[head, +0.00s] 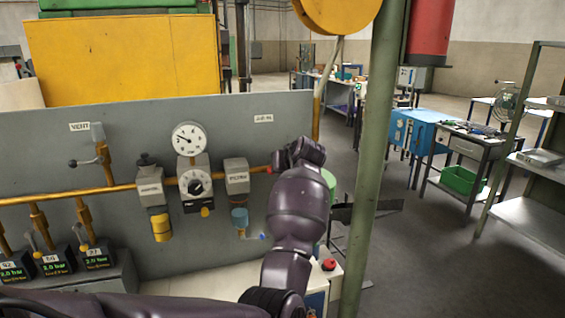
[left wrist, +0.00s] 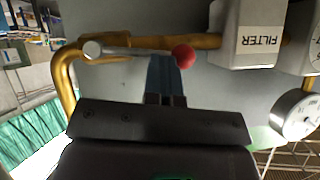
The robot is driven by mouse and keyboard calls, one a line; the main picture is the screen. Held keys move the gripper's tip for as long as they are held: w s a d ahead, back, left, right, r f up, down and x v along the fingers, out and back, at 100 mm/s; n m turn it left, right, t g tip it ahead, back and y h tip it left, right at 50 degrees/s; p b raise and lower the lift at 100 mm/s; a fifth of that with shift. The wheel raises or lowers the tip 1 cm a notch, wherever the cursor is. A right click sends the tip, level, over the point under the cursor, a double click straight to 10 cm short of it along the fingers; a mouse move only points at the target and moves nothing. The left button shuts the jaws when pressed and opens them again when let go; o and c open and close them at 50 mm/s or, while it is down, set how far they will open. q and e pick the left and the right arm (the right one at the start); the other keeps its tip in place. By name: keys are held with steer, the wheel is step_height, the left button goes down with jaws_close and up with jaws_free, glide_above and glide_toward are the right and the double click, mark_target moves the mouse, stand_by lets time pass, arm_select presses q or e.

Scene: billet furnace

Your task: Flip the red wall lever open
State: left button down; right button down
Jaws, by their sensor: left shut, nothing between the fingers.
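The red wall lever is clearest in the left wrist view: a red ball knob (left wrist: 183,57) on a thin silver rod that runs left to a round pivot on the brass pipe. The rod lies along the pipe. My left gripper (left wrist: 165,68) is shut and empty, its fingertips at the rod close beside the knob; I cannot tell whether they touch it. In the head view, my left arm covers most of the lever, and only a bit of the red knob (head: 269,170) shows beside my wrist.
A grey panel (head: 120,235) carries the brass pipe (head: 110,190), a gauge (head: 190,139), a filter block (head: 237,176) and other valves. A green post (head: 372,170) stands right of my arm. Open floor and benches lie further right.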

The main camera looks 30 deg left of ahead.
arm_select(q)
steer(key=shift+s+a+f, duration=0.15)
steer(key=shift+f, duration=0.2)
arm_select(e)
steer(key=shift+w+r, duration=0.1)
arm_select(q)
steer(key=shift+a, duration=0.1)
arm_select(e)
steer(key=shift+s, duration=0.25)
steer(key=shift+s, duration=0.1)
